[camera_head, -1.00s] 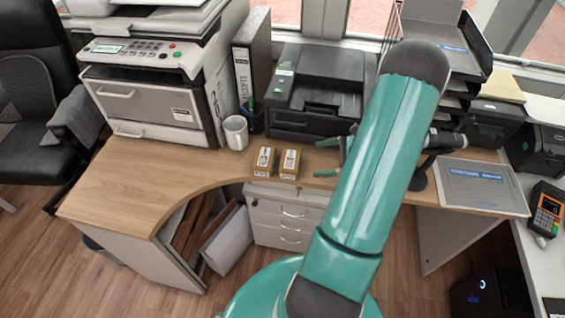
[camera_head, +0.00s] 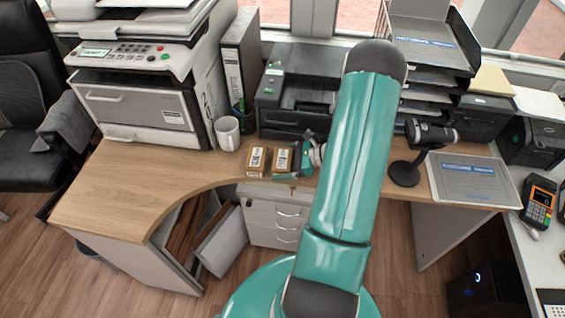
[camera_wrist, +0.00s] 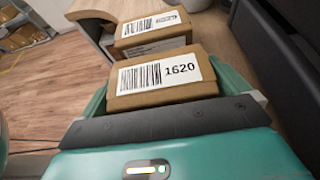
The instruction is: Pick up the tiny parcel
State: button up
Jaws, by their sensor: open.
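Two small brown cardboard parcels with white labels stand side by side on the wooden counter. The right parcel (camera_head: 281,161) is next to my gripper (camera_head: 294,161) in the head view. In the wrist view this near parcel (camera_wrist: 160,82) shows a barcode and "1620", and my open gripper (camera_wrist: 168,92) has teal fingers on either side of it. Contact between fingers and parcel cannot be told. The left parcel (camera_head: 257,160) lies just beyond it in the wrist view (camera_wrist: 152,27). They look alike in size, so I cannot tell which is the tiny one.
A white mug (camera_head: 227,133) and a pen cup (camera_head: 243,119) stand behind the parcels. A black printer (camera_head: 297,90) is behind my gripper, and a large copier (camera_head: 140,95) is at left. A black scanner on a stand (camera_head: 405,172) is at right. The counter's left part is clear.

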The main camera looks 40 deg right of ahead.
jog(key=c, duration=0.8)
jog(key=shift+r, duration=0.1)
